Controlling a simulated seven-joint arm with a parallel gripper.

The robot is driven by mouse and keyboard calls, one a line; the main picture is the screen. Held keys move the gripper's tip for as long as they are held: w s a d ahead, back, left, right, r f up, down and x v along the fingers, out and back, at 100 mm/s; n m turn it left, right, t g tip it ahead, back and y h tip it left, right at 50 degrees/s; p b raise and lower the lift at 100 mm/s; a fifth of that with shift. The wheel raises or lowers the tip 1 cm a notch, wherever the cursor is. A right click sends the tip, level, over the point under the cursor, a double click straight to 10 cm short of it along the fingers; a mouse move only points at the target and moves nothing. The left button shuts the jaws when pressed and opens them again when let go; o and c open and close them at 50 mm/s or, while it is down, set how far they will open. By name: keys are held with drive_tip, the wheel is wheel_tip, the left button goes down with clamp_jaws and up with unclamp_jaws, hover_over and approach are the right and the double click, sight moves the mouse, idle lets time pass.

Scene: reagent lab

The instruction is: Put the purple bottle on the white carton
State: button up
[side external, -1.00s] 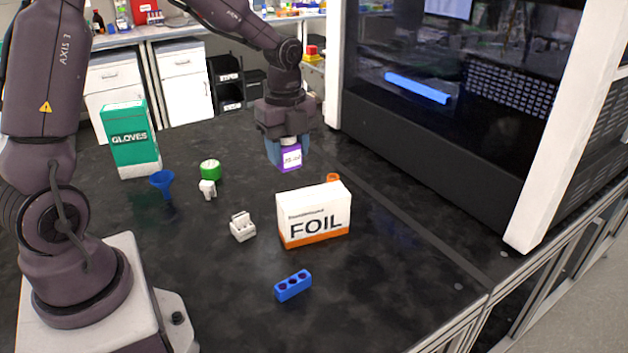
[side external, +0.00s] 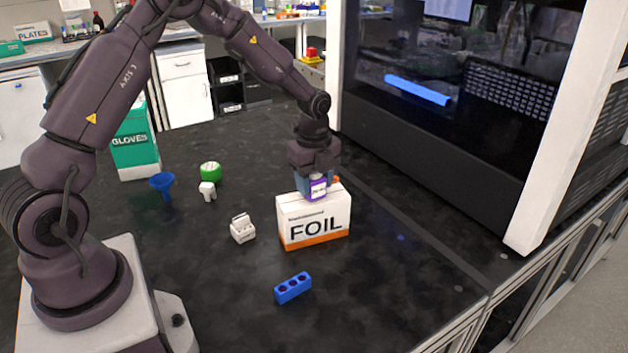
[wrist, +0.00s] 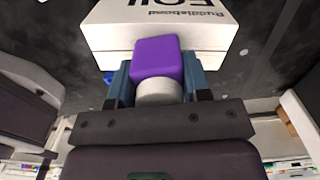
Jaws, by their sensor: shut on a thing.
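The purple bottle (side external: 317,189) has a white label in the side external view. In the wrist view the purple bottle (wrist: 159,60) shows its purple body and whitish cap. My gripper (side external: 314,183) is shut on it; its blue fingers (wrist: 118,84) sit on either side of the bottle. The white carton (side external: 312,217) is a box marked FOIL with an orange band along its bottom, standing upright on the black bench. The bottle is at the carton's top, overlapping its upper edge in the side view. I cannot tell whether it touches the top.
A small white block (side external: 242,228) and a blue block with holes (side external: 293,288) lie nearby. A green gloves box (side external: 135,148), blue funnel (side external: 163,184), green round item (side external: 210,171) and small white piece (side external: 207,190) stand left. A large machine (side external: 440,110) stands right.

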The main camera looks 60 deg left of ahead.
drive_tip(key=shift+f, duration=0.15)
drive_tip(key=o, duration=0.9)
wheel_tip(320, 180, up, 12)
drive_tip(key=s+d+r+n+t+y, duration=0.1)
drive_tip(key=s+d+r+n+t, duration=0.2)
drive_tip(key=s+d+r+n, duration=0.55)
drive_tip(key=s+d+r+n+t, duration=0.1)
drive_tip(key=s+n, duration=0.3)
drive_tip(key=s, duration=0.3)
drive_tip(key=s+r+n+t+h, duration=0.1)
drive_tip(key=s+n, duration=0.4)
drive_tip(key=s, duration=0.3)
drive_tip(key=shift+d+t, duration=0.3)
drive_tip(key=shift+d, duration=0.1)
